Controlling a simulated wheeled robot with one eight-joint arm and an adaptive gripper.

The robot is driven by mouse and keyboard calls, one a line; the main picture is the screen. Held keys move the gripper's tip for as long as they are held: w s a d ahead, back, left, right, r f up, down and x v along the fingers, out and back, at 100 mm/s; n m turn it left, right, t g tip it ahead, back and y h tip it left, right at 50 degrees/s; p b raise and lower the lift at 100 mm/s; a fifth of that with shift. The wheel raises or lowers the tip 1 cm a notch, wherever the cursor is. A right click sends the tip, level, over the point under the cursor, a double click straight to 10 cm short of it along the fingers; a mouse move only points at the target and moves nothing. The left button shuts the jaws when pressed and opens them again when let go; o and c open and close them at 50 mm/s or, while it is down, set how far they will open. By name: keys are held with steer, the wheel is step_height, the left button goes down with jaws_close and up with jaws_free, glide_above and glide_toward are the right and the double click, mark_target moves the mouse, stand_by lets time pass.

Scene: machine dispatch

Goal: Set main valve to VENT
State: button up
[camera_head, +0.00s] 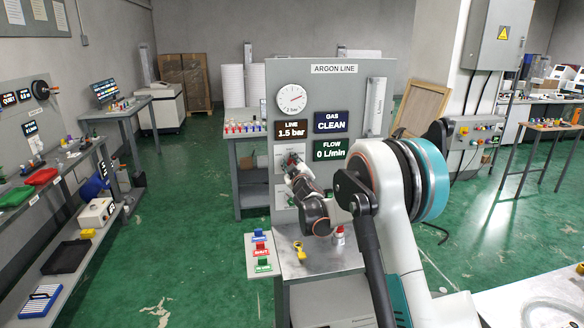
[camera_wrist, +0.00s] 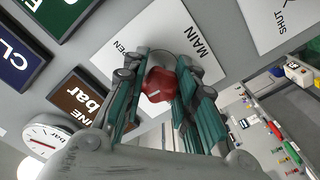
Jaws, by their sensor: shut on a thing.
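The main valve's red knob (camera_wrist: 158,85) sits on a white plate (camera_wrist: 147,32) marked MAIN and OPEN in the wrist view. It has a small white mark on its face. My gripper (camera_wrist: 158,73) has its teal fingers on both sides of the knob, shut on it. In the head view my gripper (camera_head: 293,163) is at the left of the grey ARGON LINE panel (camera_head: 345,78), and the knob is mostly hidden there. No VENT label is readable. The LINE display (camera_head: 291,128) reads 1.5 bar, the GAS display (camera_head: 331,122) CLEAN, and the FLOW display (camera_head: 331,149) 0 L/min.
A round gauge (camera_head: 293,99) and a clear flow tube (camera_head: 376,105) are on the panel. A second plate (camera_wrist: 282,22) marked SHUT is beside the main one.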

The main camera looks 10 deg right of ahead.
steer(key=n+b, duration=0.1)
steer(key=n, duration=0.5)
steer(key=shift+n, duration=0.3)
steer(key=n+b, duration=0.1)
steer(key=n, duration=0.5)
steer(key=shift+n, duration=0.4)
steer(key=o, duration=1.1)
steer(key=s, duration=1.2)
